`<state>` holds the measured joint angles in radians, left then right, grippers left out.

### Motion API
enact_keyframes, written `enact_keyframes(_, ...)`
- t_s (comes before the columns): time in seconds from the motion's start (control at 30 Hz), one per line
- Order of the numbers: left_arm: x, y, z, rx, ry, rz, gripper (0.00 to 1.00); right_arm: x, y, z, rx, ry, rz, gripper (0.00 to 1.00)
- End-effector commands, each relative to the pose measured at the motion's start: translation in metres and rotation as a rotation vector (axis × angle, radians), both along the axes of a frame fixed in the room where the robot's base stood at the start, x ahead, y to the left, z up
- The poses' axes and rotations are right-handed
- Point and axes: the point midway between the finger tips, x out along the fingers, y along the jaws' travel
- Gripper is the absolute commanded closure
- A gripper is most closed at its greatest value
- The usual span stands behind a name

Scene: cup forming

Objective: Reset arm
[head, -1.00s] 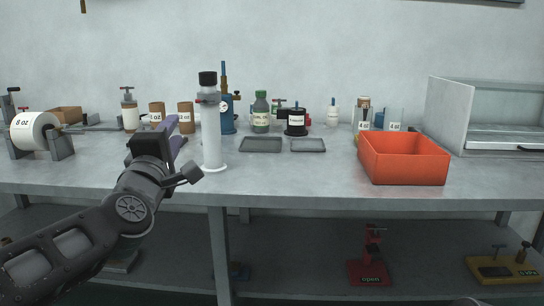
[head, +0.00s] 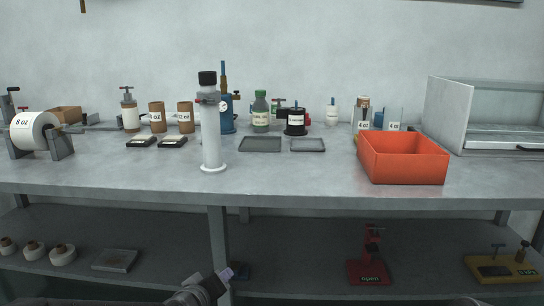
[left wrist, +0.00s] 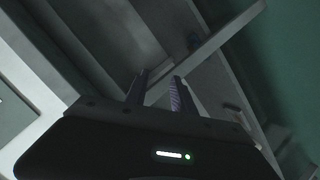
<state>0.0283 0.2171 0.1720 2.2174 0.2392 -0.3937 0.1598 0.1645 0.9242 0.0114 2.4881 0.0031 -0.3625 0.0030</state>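My left gripper (head: 228,273) is low at the bottom of the head view, below the tabletop and in front of the lower shelf. Only its dark body and a purple fingertip show there. In the left wrist view its two fingers (left wrist: 160,90) stand apart with nothing between them. It is away from everything on the bench. My right gripper is in neither view.
The grey workbench (head: 300,183) carries a white column (head: 211,140), an orange bin (head: 402,158), two grey trays (head: 261,145), labelled cups, bottles and a paper roll (head: 35,130). The lower shelf (head: 140,240) holds rolls, a red press (head: 370,260) and a yellow device (head: 500,268).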

Motion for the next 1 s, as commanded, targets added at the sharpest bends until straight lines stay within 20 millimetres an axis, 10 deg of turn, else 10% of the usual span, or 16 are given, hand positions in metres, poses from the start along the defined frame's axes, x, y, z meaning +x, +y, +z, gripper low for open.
enact_keyframes(0.2,-0.077,-0.019,-0.171,0.155,0.3,-0.188,0.7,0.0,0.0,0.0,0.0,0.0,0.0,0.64)
enact_keyframes(0.5,-0.224,-0.034,-0.317,0.205,0.654,-0.4,0.7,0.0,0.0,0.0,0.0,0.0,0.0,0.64)
enact_keyframes(0.77,-0.327,-0.041,-0.377,0.16,0.888,-0.467,0.7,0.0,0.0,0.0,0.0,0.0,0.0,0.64)
enact_keyframes(1.0,-0.33,-0.043,-0.309,0.155,0.893,-0.471,0.7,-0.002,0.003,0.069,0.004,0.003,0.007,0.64)
